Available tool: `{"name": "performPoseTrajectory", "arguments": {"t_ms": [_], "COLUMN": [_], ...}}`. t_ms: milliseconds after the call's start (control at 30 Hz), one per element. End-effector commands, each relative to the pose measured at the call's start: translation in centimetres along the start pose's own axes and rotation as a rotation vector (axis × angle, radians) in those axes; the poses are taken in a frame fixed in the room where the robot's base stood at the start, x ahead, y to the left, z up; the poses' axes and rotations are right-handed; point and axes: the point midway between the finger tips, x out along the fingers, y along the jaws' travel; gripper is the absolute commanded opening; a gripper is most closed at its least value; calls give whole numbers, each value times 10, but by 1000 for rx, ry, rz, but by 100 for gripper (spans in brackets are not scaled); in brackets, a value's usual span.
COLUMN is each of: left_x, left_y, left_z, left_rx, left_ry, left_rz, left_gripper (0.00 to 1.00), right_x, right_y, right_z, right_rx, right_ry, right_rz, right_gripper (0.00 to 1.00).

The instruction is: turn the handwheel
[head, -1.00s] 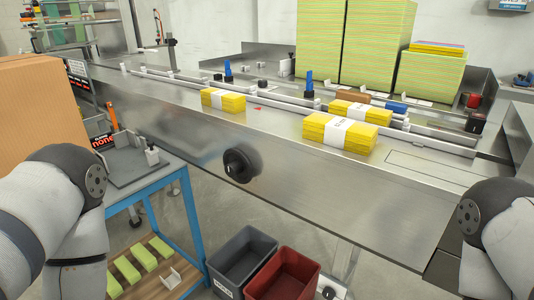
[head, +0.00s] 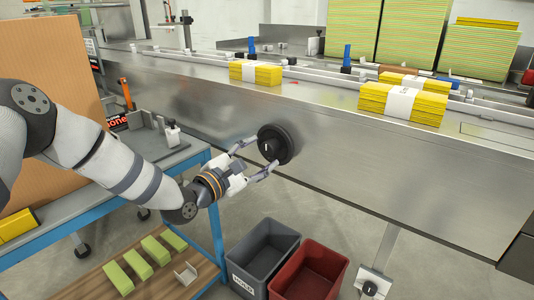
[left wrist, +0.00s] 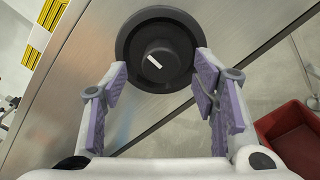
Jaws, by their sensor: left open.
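The black round handwheel (head: 284,145) sits on the side of the steel machine, with a hub that bears a white mark. In the left wrist view the handwheel (left wrist: 128,44) is straight ahead, its hub between the finger lines and the white mark slanting. My left gripper (head: 257,158) is open, with its fingertips at the near side of the wheel, one toward each side of the hub. In the left wrist view the gripper (left wrist: 155,75) shows its purple finger pads spread apart. I cannot tell whether the fingertips touch the wheel. My right gripper is not in view.
The steel machine (head: 360,150) carries yellow wrapped stacks (head: 402,102) on top. A blue-framed bench (head: 70,233) stands at left below my arm, with a cardboard box (head: 50,75). A grey bin (head: 262,255) and a red bin (head: 309,270) stand on the floor below the wheel.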

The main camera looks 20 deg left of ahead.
Motion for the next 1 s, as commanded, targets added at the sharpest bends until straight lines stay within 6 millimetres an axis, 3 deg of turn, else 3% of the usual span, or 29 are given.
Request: {"name": "performPoseTrajectory", "arguments": {"t_ms": [200, 467, 533, 700, 1000], "left_x": [30, 34, 34, 34, 33], "left_y": [-2, -1, -1, -1, -1], "left_z": [-1, 0, 0, 0, -1], "left_rx": [0, -1, -1, 0, 22], "left_ry": [1, 2, 2, 3, 3], "left_rz": [-2, -2, -2, -2, -2], "left_gripper": [54, 54, 45, 6, 6], "right_x": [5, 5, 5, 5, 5], "right_y": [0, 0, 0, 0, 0], "right_z": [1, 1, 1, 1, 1], "right_rx": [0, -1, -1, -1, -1], "right_ry": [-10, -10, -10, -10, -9], "right_rz": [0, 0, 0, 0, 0], "right_gripper": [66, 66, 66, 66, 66]}}
